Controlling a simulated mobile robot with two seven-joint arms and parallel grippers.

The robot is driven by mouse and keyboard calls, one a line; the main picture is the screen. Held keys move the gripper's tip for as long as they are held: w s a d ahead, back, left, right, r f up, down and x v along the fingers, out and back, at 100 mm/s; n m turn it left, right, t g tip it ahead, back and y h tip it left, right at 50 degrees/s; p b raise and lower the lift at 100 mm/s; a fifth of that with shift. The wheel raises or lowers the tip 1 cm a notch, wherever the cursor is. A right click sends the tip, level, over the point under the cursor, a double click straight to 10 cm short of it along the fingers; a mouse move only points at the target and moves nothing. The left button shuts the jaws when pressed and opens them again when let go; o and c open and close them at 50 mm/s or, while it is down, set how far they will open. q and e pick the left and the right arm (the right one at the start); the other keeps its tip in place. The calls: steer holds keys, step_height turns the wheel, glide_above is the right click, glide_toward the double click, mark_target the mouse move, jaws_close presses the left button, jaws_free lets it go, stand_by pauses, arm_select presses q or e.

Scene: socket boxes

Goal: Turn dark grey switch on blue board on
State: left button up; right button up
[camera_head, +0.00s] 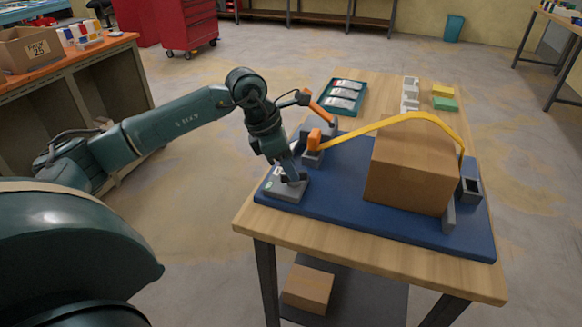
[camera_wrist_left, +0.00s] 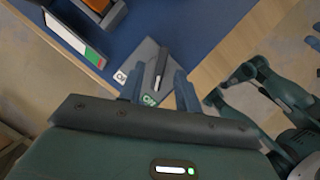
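The blue board (camera_head: 345,196) lies on a wooden table. A dark grey switch box (camera_head: 286,190) sits at its near left corner. My left gripper (camera_head: 293,179) points down right at this box. In the left wrist view the box (camera_wrist_left: 138,62) carries a dark raised switch piece (camera_wrist_left: 161,62), a white label and a green label. There my left gripper's fingers (camera_wrist_left: 160,88) are spread, with the near end of the switch piece between them. I cannot tell whether they touch it. Whether the switch is on or off is unclear.
A cardboard box (camera_head: 412,170) stands on the board, with a yellow strap (camera_head: 375,124) over it. An orange-handled clamp (camera_head: 316,139) stands behind my left gripper. A teal tray (camera_head: 343,97) and yellow and green blocks (camera_head: 444,104) lie at the table's far end.

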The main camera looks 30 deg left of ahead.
arm_select(q)
steer(key=v, duration=1.1)
steer(key=shift+r, duration=0.3)
